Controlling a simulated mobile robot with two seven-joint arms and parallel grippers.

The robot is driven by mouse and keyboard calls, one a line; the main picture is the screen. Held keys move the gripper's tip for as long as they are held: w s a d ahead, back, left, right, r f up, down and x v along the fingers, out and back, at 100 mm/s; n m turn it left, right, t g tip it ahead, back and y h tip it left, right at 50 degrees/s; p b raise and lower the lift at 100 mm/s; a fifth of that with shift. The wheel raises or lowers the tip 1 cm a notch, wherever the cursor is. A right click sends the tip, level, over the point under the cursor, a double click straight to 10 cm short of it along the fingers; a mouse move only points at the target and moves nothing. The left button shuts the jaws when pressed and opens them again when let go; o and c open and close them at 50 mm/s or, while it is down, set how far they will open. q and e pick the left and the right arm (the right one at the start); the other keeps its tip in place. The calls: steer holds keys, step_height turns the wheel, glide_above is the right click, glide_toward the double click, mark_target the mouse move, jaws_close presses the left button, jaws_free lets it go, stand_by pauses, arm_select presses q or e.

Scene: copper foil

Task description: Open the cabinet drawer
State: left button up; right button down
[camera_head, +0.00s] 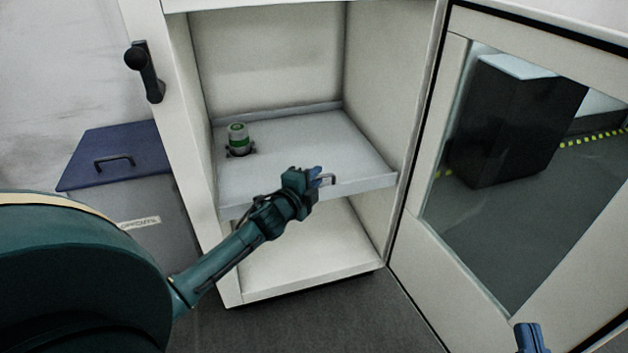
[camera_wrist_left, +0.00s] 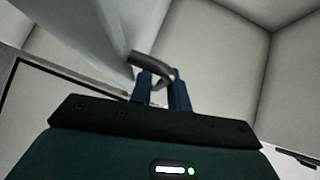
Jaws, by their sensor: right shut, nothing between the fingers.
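The white cabinet (camera_head: 232,290) stands with its door open to the right. Its drawer (camera_head: 305,140) is a pale tray-like shelf inside the cabinet, with a small metal handle (camera_head: 330,180) on its front edge. My left gripper (camera_head: 318,176) is at this handle. In the left wrist view its two blue fingers (camera_wrist_left: 161,88) stand apart, with the curved grey handle (camera_wrist_left: 150,64) at their tips. I cannot tell whether either finger touches it. My right gripper (camera_head: 530,338) shows only as blue fingers at the lower right edge; it is shut and empty.
A green and white cylinder (camera_head: 238,139) stands at the drawer's left rear. The open glass-paned door (camera_head: 409,240) fills the right side. A grey box with a blue lid (camera_head: 115,150) stands left of the cabinet. The dark floor (camera_head: 345,318) in front is clear.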

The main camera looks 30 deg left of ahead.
arm_select(q)
jaws_close()
stand_by(0.4)
steer(key=shift+s+d, duration=0.1)
